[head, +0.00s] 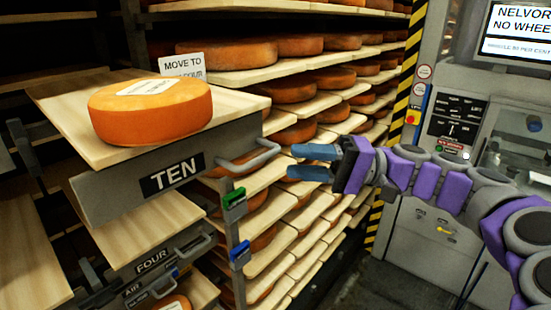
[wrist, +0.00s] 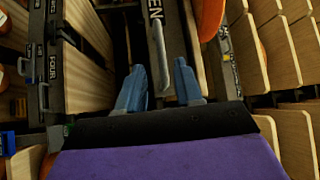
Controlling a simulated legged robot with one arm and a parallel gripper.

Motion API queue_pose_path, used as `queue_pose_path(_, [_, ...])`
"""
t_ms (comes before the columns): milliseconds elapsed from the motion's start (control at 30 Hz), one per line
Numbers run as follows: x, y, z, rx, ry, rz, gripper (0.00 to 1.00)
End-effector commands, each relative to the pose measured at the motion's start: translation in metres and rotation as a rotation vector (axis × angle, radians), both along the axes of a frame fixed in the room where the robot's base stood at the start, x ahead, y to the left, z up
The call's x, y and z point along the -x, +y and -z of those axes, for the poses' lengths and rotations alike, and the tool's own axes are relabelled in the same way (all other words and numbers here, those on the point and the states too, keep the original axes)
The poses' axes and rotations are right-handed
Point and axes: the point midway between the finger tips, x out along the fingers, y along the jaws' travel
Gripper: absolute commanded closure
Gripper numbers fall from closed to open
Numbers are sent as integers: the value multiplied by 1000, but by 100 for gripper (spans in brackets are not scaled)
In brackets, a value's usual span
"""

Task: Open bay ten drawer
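The bay ten drawer (head: 130,190) has a grey front labelled TEN and stands out from the rack on the left. Its wooden board carries an orange cheese wheel (head: 150,110) with a white label on top. The drawer's grey bar handle (head: 250,160) is at the right end of its front. My gripper (head: 303,162) is open, its two blue fingers pointing left just right of the handle. In the wrist view, the handle (wrist: 160,50) lines up with the gap between the fingers (wrist: 159,70). Nothing is visibly gripped; I cannot tell whether a finger touches the handle.
The FOUR drawer (head: 152,260) sits below. A "MOVE TO" sign (head: 183,66) stands behind the wheel, its lower line partly hidden. Green (head: 234,204) and blue (head: 240,254) tags are on the rack post. Shelves of cheese fill the back; a control machine (head: 450,130) stands right.

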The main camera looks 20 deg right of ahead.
Motion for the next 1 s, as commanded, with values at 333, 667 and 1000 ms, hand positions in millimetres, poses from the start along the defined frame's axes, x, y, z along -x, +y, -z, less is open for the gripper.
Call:
queue_pose_path(333, [11, -72, 12, 4, 5, 5, 65])
queue_pose_path(667, [16, -93, 15, 4, 5, 0, 65])
queue_pose_path(1000, [16, -94, 16, 4, 5, -1, 65])
